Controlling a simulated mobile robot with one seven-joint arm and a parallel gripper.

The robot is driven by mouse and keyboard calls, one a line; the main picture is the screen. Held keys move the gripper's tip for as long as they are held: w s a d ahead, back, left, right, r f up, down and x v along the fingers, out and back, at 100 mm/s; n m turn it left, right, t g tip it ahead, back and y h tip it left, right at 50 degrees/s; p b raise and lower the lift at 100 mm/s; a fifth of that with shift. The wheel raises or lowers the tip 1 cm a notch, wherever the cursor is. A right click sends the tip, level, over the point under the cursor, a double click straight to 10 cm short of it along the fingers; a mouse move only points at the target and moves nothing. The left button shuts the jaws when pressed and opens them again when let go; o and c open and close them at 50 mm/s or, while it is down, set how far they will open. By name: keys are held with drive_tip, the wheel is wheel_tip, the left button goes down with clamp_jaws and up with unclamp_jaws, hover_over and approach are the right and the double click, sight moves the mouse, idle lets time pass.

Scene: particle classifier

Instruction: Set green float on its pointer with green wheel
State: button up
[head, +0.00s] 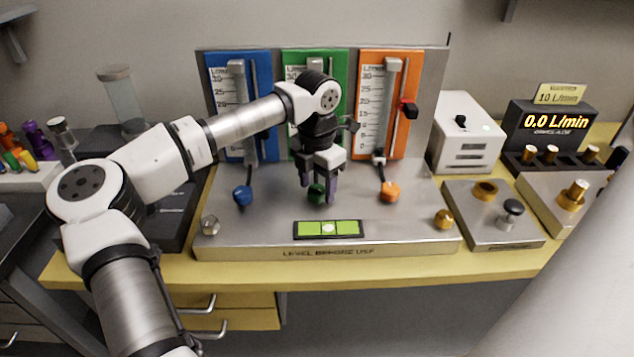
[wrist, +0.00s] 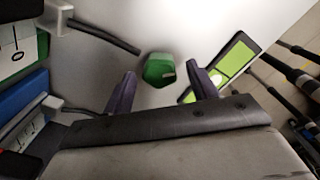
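The green wheel (head: 316,191) is a small knob on the metal base, below the green flowmeter panel (head: 338,110). In the wrist view the green wheel (wrist: 158,70) lies just beyond and between the purple fingertips. My gripper (head: 318,190) points down over the wheel, with its fingers on either side of it. In the wrist view my gripper (wrist: 162,88) is open, with a gap between each finger and the wheel. The green panel's tube, float and pointer are mostly hidden behind my arm in the head view.
The blue panel (head: 217,75) with blue wheel (head: 242,195) stands left, and the orange panel (head: 370,70) with orange wheel (head: 389,191) right. A green level (head: 345,228) lies in front. A display (head: 556,121) reads 0.0 L/min, under a 10 L/min card (head: 560,94).

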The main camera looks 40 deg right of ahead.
drive_tip(key=c, duration=0.9)
drive_tip(key=shift+m, duration=0.3)
drive_tip(key=m+b, duration=0.1)
drive_tip(key=m, duration=0.3)
drive_tip(key=shift+m, duration=0.3)
drive_tip(key=m, duration=1.8)
drive_tip(key=shift+m, duration=0.3)
